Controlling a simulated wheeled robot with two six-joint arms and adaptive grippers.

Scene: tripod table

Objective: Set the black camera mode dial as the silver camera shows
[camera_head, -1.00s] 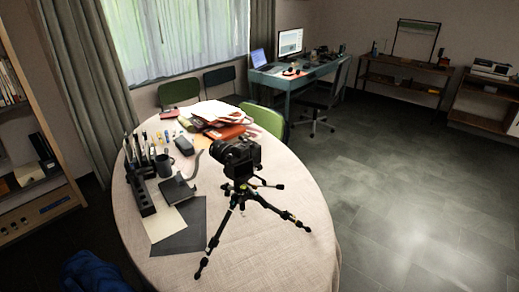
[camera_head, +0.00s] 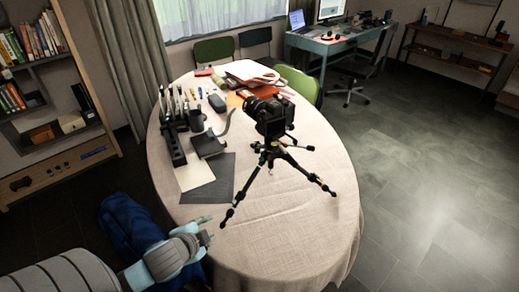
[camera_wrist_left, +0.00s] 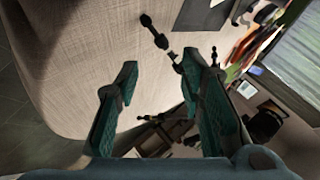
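The black camera (camera_head: 270,115) sits on a small black tripod (camera_head: 270,155) standing on the oval table (camera_head: 290,230). Its mode dial is too small to make out. I cannot make out a silver camera in either view. My left gripper (camera_head: 207,230) is at the table's near left edge, apart from the tripod and short of it. In the left wrist view my left gripper (camera_wrist_left: 160,68) is open, with nothing between its fingers. A black tripod leg end (camera_wrist_left: 155,32) shows beyond the fingertips there. My right gripper is not in view.
A black rack (camera_head: 172,135), a dark stand (camera_head: 208,145) and dark and pale sheets (camera_head: 222,180) lie left of the tripod. Papers and folders (camera_head: 252,72) cover the far end. The table's near right is bare.

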